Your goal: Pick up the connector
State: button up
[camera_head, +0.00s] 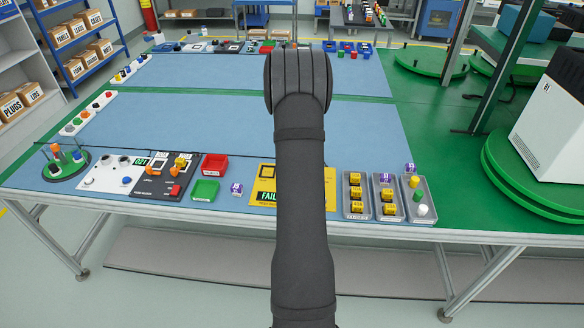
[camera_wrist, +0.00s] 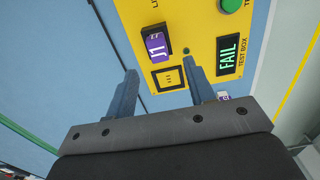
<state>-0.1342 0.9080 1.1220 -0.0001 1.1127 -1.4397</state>
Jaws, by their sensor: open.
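A purple connector marked J1 (camera_wrist: 156,46) sits in a dark slot on the yellow test box (camera_wrist: 190,20) in the wrist view. My gripper (camera_wrist: 160,72) is open, its two fingers apart and empty, with the connector beyond the fingertips and between their lines. Part of another purple and white piece (camera_wrist: 224,97) shows beside the right finger. In the head view my arm hides my gripper and much of the test box (camera_head: 262,172). A purple connector (camera_head: 237,189) lies left of the box, and two more (camera_head: 385,177) (camera_head: 410,168) are at the grey trays.
The test box has a FAIL display (camera_wrist: 229,54) and a green button (camera_wrist: 231,5). Grey trays (camera_head: 357,214) with yellow parts stand right. The blue mat (camera_head: 180,120) behind is mostly clear.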

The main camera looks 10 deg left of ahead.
notch_tip(320, 180, down, 6)
jog(key=shift+w+d+f, duration=0.1)
jog(key=shift+d+f, duration=0.05)
jog(key=shift+f, duration=0.1)
grip_shut()
dwell(0.3)
